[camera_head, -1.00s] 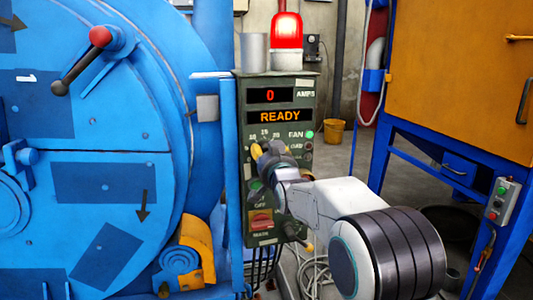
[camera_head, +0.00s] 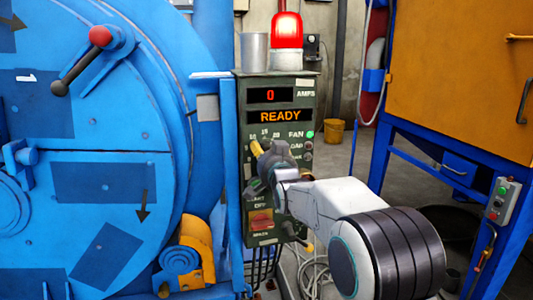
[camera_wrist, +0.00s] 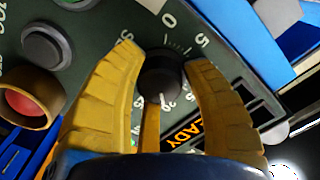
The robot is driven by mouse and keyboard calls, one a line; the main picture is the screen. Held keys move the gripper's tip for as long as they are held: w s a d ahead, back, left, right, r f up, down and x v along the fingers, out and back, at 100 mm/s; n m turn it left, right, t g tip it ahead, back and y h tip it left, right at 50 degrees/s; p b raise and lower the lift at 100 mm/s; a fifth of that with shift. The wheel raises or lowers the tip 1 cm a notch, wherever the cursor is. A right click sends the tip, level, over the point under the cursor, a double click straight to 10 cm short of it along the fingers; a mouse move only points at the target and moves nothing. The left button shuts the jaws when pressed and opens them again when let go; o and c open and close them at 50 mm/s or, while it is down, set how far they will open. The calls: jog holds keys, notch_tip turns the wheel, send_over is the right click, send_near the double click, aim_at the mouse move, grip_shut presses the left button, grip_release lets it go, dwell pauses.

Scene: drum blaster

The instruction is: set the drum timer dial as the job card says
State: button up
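The drum timer dial is a round black knob (camera_wrist: 162,75) with a white pointer line, in the middle of the wrist view. The line points toward the bottom of that picture. Printed numbers 0 and 5 show above and to its right. My gripper (camera_wrist: 164,60) has its two yellow fingers on either side of the knob, seemingly touching it. In the head view my gripper (camera_head: 258,149) is at the green control panel (camera_head: 308,165) and hides the knob. The panel displays read 0 AMPS and READY. I see no readable job card.
A red emergency button (camera_wrist: 25,103) and a grey button (camera_wrist: 46,46) are left of the dial. The blue drum machine (camera_head: 90,140) stands left of the panel. A blue-framed orange cabinet (camera_head: 460,80) stands at right. A red lamp (camera_head: 287,32) tops the panel.

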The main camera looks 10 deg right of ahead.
jog(key=o, duration=0.4)
jog(key=s, duration=1.2)
dwell(0.4)
jog(key=s+r+n+g+p, duration=0.2)
jog(key=s+r+g+p, duration=0.3)
jog(key=s+p, duration=0.6)
jog(key=s+r+n+g+p, duration=0.2)
jog(key=s+r+p, duration=0.6)
jog(key=p, duration=0.9)
jog(key=s+r+n+g+p, duration=0.3)
jog(key=s+r+g+p, duration=0.4)
jog(key=s+p, duration=0.7)
jog(key=shift+r+g, duration=0.3)
jog(key=shift+r, duration=0.05)
